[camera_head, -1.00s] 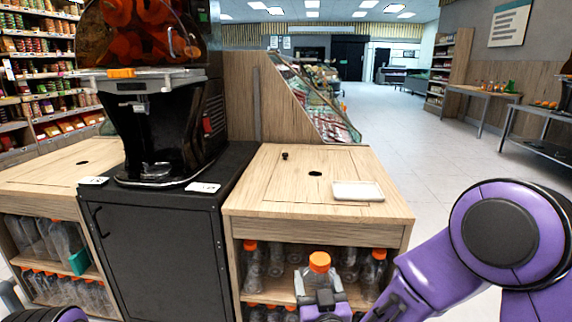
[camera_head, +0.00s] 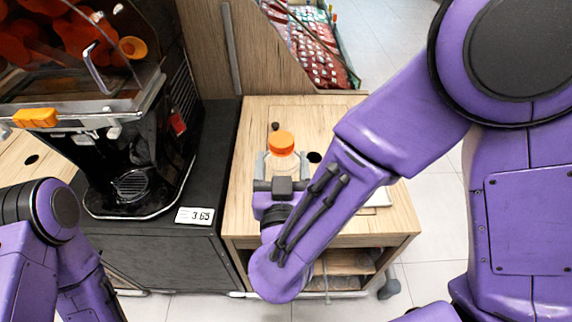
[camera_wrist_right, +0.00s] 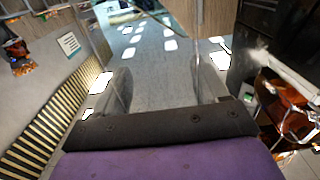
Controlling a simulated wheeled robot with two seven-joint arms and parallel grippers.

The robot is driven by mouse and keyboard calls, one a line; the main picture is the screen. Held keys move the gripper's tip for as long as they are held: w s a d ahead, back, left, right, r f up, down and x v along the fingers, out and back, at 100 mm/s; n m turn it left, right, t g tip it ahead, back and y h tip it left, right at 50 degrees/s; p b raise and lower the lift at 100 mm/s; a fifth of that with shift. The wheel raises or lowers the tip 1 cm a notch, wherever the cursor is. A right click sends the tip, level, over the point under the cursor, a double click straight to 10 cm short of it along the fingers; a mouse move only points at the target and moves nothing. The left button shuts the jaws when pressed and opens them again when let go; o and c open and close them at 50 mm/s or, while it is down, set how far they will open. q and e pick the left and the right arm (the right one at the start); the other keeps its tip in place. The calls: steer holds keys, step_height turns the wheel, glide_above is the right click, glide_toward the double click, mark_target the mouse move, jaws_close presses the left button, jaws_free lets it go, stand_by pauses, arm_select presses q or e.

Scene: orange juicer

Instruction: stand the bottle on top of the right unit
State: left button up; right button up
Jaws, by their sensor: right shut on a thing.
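The bottle (camera_head: 281,145) is clear with an orange cap. It looks upright in the head view, over the wooden top of the right unit (camera_head: 304,113); I cannot tell whether its base touches the top, because my gripper hides its lower part. My right gripper (camera_head: 281,166) is shut on the bottle, one finger on each side below the cap. In the right wrist view, clear plastic shows faintly between the fingers (camera_wrist_right: 160,80). My left arm shows at the lower left, but its gripper is out of view.
The black juicer (camera_head: 130,150) stands left of the unit, with a price card (camera_head: 195,215) at its cabinet's edge. The top has a dark hole (camera_head: 314,157) and a small black knob (camera_head: 275,126). A white tray (camera_head: 380,197) is partly behind my right arm.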

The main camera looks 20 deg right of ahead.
steer(key=w+d+f, duration=0.5)
steer(key=w+f, duration=0.5)
steer(key=f, duration=0.2)
steer(key=shift+w, duration=0.3)
steer(key=shift+f, duration=0.15)
steer(key=shift+f+b, duration=0.15)
steer(key=shift+b, duration=0.2)
steer(key=o, duration=1)
